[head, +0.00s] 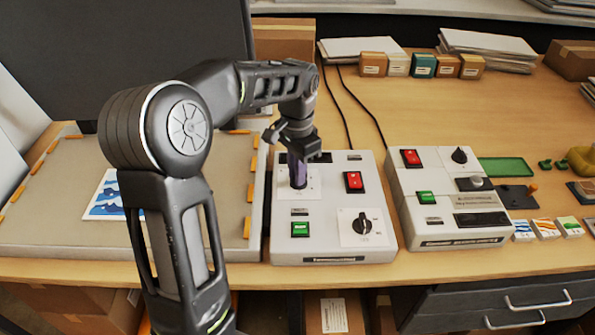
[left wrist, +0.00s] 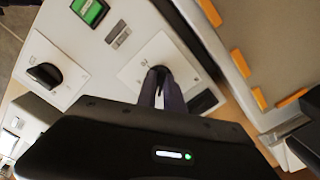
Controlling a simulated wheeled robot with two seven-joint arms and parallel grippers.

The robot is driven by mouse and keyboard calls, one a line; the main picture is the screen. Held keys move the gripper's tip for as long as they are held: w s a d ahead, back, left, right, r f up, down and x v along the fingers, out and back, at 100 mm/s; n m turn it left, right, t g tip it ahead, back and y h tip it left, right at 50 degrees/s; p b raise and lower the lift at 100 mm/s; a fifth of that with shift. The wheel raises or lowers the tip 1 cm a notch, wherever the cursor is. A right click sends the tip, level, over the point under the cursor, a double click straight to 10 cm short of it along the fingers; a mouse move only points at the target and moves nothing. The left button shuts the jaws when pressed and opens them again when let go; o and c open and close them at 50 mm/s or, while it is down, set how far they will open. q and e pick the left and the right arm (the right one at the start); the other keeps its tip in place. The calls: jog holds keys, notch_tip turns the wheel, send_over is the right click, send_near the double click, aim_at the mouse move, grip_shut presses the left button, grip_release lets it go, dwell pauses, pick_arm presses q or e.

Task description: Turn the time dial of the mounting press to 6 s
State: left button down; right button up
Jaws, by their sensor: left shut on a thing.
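The mounting press's control box (head: 325,245) is pale grey, with a red switch (head: 353,182), a green switch (head: 300,229) and a black dial (head: 362,222) on a white plate at its front right. A second dial (left wrist: 160,70), on a white plate at the box's back left, is mostly hidden by the gripper. My left gripper (head: 298,183) points down and is shut on this dial. The front dial also shows in the left wrist view (left wrist: 45,75), apart from the gripper. The dial markings are too small to read. My right gripper is not in view.
The press bed (head: 60,185), with a dark raised lid (head: 150,40) and a blue-white print (head: 105,198), is left of the box. Another grey machine (head: 445,200) stands to the right. Small coloured blocks (head: 422,66) and paper stacks (head: 485,45) are behind.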

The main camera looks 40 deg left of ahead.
pick_arm(q)
jog(key=shift+w+m, duration=0.1)
jog(key=shift+m, duration=0.4)
jog(key=c, duration=1.5)
grip_release()
jog(key=shift+o, duration=0.2)
jog(key=shift+r, duration=0.15)
notch_tip(320, 180, up, 8)
jog(key=shift+f+b, duration=0.2)
jog(key=shift+b, duration=0.2)
jog(key=shift+f, duration=0.1)
